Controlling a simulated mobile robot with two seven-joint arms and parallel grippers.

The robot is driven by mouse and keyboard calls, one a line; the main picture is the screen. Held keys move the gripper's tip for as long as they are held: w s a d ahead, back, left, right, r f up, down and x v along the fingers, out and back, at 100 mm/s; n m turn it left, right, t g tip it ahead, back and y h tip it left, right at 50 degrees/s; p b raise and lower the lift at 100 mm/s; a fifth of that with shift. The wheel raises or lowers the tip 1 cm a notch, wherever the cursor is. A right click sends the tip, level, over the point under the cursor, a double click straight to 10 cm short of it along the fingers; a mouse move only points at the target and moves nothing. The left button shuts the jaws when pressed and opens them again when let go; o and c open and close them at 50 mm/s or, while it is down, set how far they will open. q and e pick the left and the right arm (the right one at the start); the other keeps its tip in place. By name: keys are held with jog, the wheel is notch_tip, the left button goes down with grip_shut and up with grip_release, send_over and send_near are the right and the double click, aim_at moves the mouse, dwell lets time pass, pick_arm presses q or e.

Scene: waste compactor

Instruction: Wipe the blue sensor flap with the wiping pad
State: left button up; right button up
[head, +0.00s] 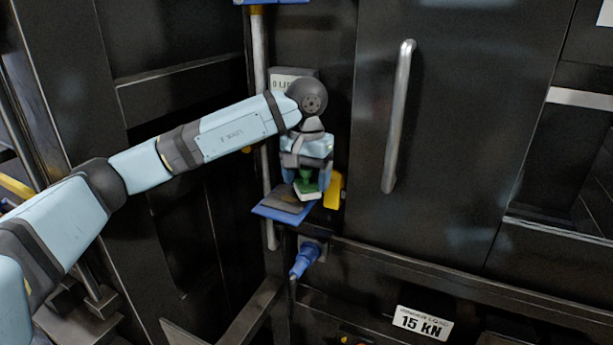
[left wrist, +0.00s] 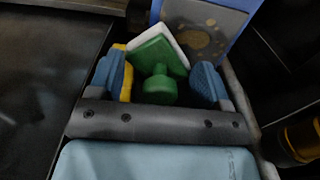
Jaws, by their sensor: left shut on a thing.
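The blue sensor flap (head: 268,211) juts out below my left gripper (head: 306,178) in the head view. It has a blue rim around a grey-brown face. In the left wrist view the flap (left wrist: 234,48) is at the top right, with brownish stains on its face. My left gripper (left wrist: 160,85) is shut on the wiping pad, which has a green knob (left wrist: 160,90), a green back and a white edge (left wrist: 172,38). The pad (head: 307,192) is at the flap's right part in the head view; I cannot tell whether it touches. My right gripper is not in view.
A yellow part (head: 333,190) is close to the right of my left gripper. A vertical pole (head: 261,80) stands behind the arm. A blue plug-like part (head: 305,258) sticks out below the flap. A dark door with a long handle (head: 398,115) is to the right.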

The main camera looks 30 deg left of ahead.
pick_arm(q)
jog(key=shift+f+b, duration=0.75)
jog(key=shift+f, duration=0.2)
jog(key=shift+a, duration=0.1)
jog(key=shift+s+a+b, duration=0.1)
jog(key=shift+a+b, duration=0.4)
jog(key=shift+a, duration=1.15)
jog(key=shift+a+r, duration=0.15)
jog(key=shift+a, duration=0.1)
